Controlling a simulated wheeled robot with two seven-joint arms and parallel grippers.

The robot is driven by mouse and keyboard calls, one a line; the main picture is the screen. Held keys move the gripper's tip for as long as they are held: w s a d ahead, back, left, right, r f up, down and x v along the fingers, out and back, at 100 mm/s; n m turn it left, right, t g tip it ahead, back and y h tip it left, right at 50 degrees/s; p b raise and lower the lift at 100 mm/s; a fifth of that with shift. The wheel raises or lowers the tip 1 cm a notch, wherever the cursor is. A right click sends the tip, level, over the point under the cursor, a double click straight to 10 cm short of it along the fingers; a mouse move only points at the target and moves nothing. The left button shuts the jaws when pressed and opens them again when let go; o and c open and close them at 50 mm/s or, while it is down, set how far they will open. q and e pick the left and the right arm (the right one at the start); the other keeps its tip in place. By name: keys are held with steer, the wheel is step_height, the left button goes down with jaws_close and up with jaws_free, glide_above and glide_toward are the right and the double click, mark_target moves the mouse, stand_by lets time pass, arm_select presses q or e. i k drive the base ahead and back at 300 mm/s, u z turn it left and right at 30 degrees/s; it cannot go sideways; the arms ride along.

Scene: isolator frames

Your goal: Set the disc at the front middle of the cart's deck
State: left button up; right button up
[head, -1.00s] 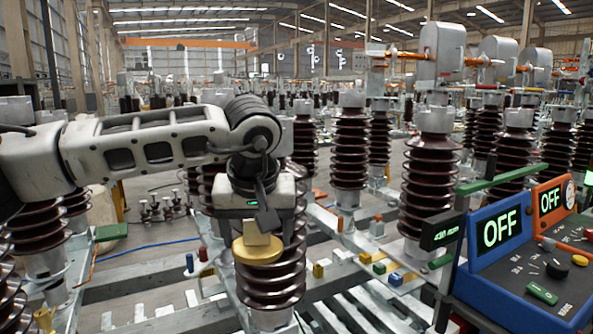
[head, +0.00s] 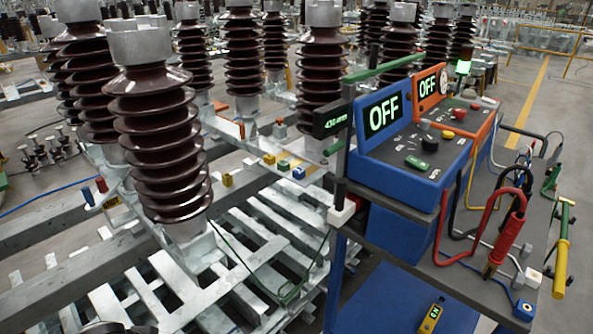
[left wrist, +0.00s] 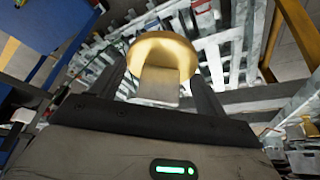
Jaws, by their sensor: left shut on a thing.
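The disc (left wrist: 150,48) is round and yellow with a pale block-shaped grip (left wrist: 158,85) on it. It shows in the left wrist view, at the top middle. My left gripper (left wrist: 160,90) is shut on that grip, one dark finger on each side, and holds the disc over metal framework. The cart stands at the right of the head view, its dark grey deck (head: 440,262) carrying a blue box (head: 415,165) and an orange box (head: 468,110), both with displays reading OFF. My right gripper is in neither view.
Red and black leads with a red-handled clamp (head: 507,235) lie on the deck's right part. A yellow-green handle (head: 562,250) is at its right edge. A blue lower shelf (head: 390,305) is below. Brown ribbed insulators (head: 155,140) and metal beams fill the left.

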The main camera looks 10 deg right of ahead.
mark_target(530, 217)
steer(key=z, duration=0.55)
steer(key=k, duration=1.3)
steer(key=z, duration=1.4)
steer(key=i, duration=1.1)
steer(key=z, duration=1)
steer(key=i, duration=2.25)
steer(key=u, duration=1.3)
steer(key=i, duration=0.95)
steer(key=u, duration=1.25)
steer(key=i, duration=0.2)
steer(key=u, duration=0.1)
